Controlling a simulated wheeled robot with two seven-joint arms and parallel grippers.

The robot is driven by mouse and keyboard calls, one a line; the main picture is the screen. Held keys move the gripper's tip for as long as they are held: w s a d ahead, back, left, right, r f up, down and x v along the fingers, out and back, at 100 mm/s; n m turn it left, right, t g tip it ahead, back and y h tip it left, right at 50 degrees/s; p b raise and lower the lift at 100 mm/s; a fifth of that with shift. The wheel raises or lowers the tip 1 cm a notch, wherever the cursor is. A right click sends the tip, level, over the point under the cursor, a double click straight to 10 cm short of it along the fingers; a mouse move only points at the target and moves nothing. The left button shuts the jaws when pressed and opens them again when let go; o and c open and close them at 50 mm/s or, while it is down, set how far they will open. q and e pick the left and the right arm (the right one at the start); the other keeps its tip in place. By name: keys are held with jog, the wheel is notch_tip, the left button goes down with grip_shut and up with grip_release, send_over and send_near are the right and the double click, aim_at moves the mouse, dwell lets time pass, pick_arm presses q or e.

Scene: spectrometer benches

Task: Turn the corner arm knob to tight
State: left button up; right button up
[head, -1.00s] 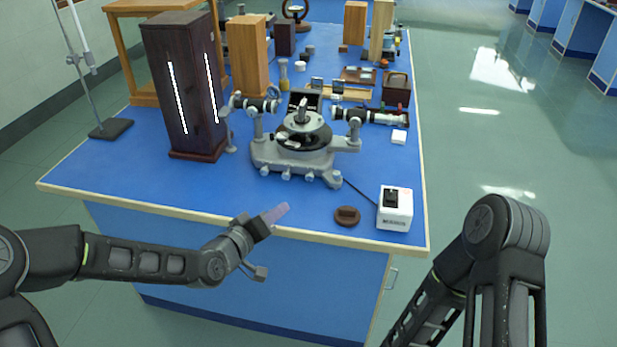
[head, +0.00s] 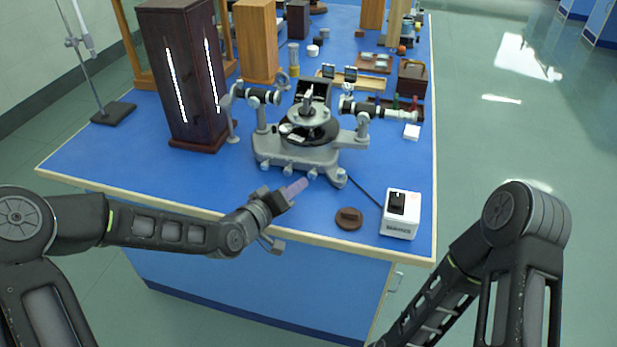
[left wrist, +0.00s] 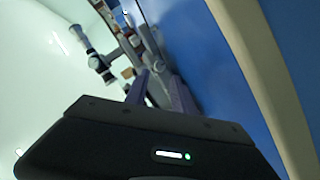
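The grey spectrometer (head: 300,152) stands on the blue bench, with a round black and silver table in its middle and a tube on each side. Several small silver knobs line its front edge. One knob (head: 340,178) sits at the front right corner of the base; its setting cannot be read. My left gripper (head: 301,186) is over the bench's front edge, just in front of the base and left of that corner knob, apart from it. In the left wrist view its two fingers (left wrist: 160,88) stand apart with nothing held between them. My right gripper is out of view.
A white switch box (head: 401,215) and a round brown disc (head: 348,219) lie right of my left gripper. A cable runs to the box. A tall dark lamp housing (head: 190,80) stands at left. The blue bench top (head: 130,170) is clear at front left.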

aim_at(311, 176)
pick_arm(q)
jog(key=x, duration=0.7)
jog(key=shift+w+p, duration=0.1)
jog(key=shift+p, duration=0.3)
grip_shut()
